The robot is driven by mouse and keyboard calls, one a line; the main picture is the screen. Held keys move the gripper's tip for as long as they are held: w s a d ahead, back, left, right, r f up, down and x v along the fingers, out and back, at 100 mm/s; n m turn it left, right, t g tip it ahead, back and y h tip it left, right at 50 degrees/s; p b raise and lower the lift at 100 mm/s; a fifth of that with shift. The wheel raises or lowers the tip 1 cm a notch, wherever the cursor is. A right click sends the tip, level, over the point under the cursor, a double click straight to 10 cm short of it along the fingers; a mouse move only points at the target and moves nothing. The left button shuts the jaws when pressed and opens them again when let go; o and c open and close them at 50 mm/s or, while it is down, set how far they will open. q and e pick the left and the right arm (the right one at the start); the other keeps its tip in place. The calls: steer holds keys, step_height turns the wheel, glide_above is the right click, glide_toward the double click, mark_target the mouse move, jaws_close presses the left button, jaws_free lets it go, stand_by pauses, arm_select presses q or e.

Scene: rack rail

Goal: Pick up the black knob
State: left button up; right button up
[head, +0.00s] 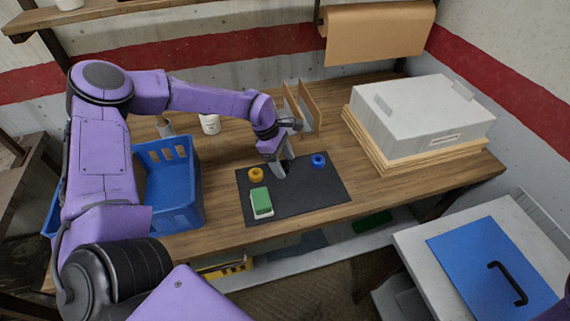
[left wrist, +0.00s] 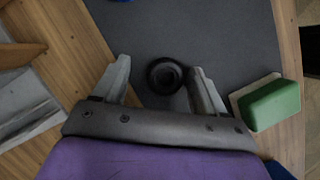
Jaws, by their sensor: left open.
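The black knob (left wrist: 165,75) is a round dark piece with a raised rim, standing on the dark grey mat (head: 318,197). In the left wrist view it lies between the two fingers of my left gripper (left wrist: 160,68), closer to the right finger. I cannot tell whether a finger touches it. My left gripper also shows in the head view (head: 281,169), pointing down at the back of the mat, open. In the head view the knob is hidden by the gripper. My right gripper is not in view.
A blue crate (head: 180,205) is left, a wooden holder (head: 309,105) behind, and a grey case (head: 418,115) right. The mat's front right is clear.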

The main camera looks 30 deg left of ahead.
arm_select(q)
steer(key=shift+s+r, duration=0.15)
steer(key=shift+s, duration=0.2)
steer(key=shift+s+r, duration=0.15)
steer(key=shift+s, duration=0.05)
steer(key=c, duration=1.2)
